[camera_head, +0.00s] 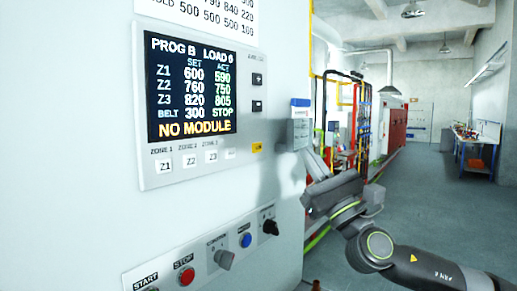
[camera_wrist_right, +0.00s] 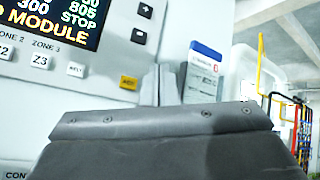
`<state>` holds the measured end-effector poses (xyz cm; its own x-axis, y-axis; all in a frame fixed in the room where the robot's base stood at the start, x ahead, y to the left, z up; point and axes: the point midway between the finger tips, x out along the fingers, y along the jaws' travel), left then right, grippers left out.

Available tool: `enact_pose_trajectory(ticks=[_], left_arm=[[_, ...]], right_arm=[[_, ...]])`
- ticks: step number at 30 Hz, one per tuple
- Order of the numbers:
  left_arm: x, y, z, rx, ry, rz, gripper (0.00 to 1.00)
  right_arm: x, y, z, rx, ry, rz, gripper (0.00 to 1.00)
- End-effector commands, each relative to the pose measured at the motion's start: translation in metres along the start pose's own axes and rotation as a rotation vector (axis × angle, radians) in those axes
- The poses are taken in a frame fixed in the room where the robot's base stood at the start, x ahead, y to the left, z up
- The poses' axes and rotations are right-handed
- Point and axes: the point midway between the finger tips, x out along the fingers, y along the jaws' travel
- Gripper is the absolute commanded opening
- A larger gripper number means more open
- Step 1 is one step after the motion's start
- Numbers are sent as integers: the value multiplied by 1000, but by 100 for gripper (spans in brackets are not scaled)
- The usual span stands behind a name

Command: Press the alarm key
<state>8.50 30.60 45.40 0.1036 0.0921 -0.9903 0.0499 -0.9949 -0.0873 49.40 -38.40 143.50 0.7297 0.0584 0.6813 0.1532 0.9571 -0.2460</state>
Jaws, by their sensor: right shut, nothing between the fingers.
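The yellow key (camera_head: 257,147) is on the control panel, low at the right edge of its light frame, below two dark keys. I take it to be the alarm key; its lettering is too small to read. It also shows in the right wrist view (camera_wrist_right: 128,82), uncovered, left of my fingers. My right gripper (camera_head: 312,160) is shut and empty, to the right of the key and apart from it. In the right wrist view its fingers (camera_wrist_right: 163,84) point up towards the cabinet face. My left gripper is not in view.
The screen (camera_head: 194,88) reads "NO MODULE". A grey holder (camera_head: 298,133) with a blue-topped card (camera_head: 300,103) is close by my right gripper. Below are a red stop button (camera_head: 187,276), a blue button (camera_head: 246,240) and knobs. The aisle at right is open floor.

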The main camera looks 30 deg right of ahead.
Motion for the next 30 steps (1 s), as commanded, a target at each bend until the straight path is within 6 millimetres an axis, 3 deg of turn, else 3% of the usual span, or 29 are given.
enact_pose_trajectory(ticks=[11,30], left_arm=[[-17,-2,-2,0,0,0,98],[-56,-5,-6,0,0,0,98]], right_arm=[[11,3,-6,7,5,-7,0],[48,32,-32,8,3,-4,0]])
